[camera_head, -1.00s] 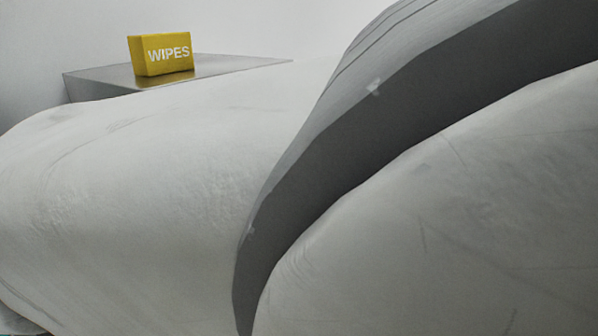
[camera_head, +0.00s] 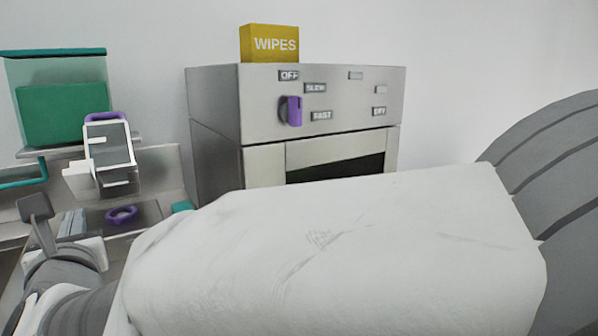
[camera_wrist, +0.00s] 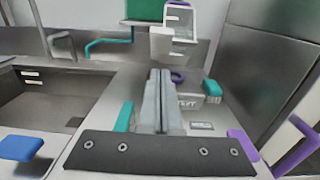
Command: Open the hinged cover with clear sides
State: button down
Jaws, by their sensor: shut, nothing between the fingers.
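A clear-sided box with a teal top edge (camera_head: 55,52) stands at the far left in the head view, with a green block (camera_head: 62,114) showing through its side. It looks like the clear-sided cover, and it looks closed; its hinge cannot be made out. In the wrist view only a green patch (camera_wrist: 145,10) shows at the top edge. My gripper (camera_wrist: 160,76) is shut and empty, over the metal counter and apart from the green patch.
A white bracket (camera_head: 108,150) stands before the clear box, also in the wrist view (camera_wrist: 197,22). A purple ring (camera_head: 122,215) lies on the counter. A teal handle (camera_wrist: 107,45) is at the left. A steel appliance (camera_head: 222,105) with a purple knob (camera_head: 292,110) carries a yellow WIPES box (camera_head: 270,44).

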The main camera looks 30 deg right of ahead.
send_near(84, 178)
jog(key=w+f, duration=0.3)
jog(key=shift+w+r, duration=1.4)
jog(key=shift+w, duration=0.1)
jog(key=shift+r, duration=0.1)
